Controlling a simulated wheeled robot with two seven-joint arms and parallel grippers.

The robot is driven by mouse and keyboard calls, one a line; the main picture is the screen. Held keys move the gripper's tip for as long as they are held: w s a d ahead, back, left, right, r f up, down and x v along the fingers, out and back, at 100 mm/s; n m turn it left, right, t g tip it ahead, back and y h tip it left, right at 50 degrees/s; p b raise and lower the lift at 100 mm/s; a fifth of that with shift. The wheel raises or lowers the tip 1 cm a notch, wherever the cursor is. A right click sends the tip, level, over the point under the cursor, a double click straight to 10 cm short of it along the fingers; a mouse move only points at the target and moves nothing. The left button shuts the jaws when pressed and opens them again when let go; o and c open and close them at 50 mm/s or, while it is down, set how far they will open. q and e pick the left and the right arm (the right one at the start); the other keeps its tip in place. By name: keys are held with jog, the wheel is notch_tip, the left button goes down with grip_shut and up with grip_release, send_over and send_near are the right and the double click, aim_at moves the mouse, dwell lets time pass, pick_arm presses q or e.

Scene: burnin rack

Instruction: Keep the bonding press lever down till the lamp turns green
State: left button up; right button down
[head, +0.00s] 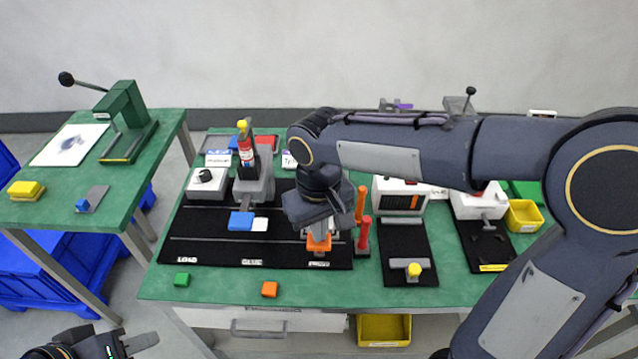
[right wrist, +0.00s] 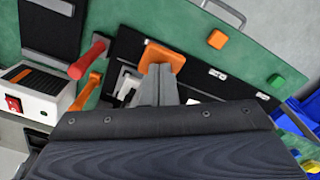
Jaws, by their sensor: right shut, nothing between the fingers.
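My right gripper (right wrist: 165,78) is shut and empty. Its fingertips are at an orange paddle-like part (right wrist: 160,57) at the right-hand station of the black mat; I cannot tell whether they touch. In the head view my right gripper (head: 318,226) hides most of that station, and the orange part (head: 319,243) shows below it. I cannot tell for sure that this is the bonding press lever. No lit lamp can be made out. My left gripper (head: 125,344) is at the bottom left, away from the tables; its jaw opening is unclear.
An upright red handle (head: 362,232) and an orange handle (head: 360,203) stand close right of my right gripper. The glue station (head: 254,182) is to its left. A green lever press (head: 125,110) stands on the left table. Green and orange blocks (head: 270,289) lie at the front.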

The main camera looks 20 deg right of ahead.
jog(key=shift+s+f+b, duration=0.15)
jog(key=shift+f+b, duration=1.1)
jog(key=shift+f, duration=0.65)
jog(key=shift+f, duration=0.1)
jog(key=shift+s+f, duration=0.1)
dwell(2.1)
jog(key=shift+w+d+r+p, duration=0.1)
jog(key=shift+w+r+p, duration=0.1)
jog(key=shift+r+p, duration=1.3)
jog(key=shift+w+a+r+p, duration=0.1)
jog(key=shift+w+r+p, duration=0.15)
jog(key=shift+r+p, duration=1.3)
jog(key=shift+w+d+r+p, duration=0.1)
jog(key=shift+w+r+p, duration=0.1)
jog(key=shift+r+p, duration=1.3)
notch_tip(320, 180, up, 14)
jog(key=w+p, duration=0.1)
jog(key=p, duration=1)
jog(key=shift+d+f, duration=0.2)
jog(key=shift+f, duration=0.05)
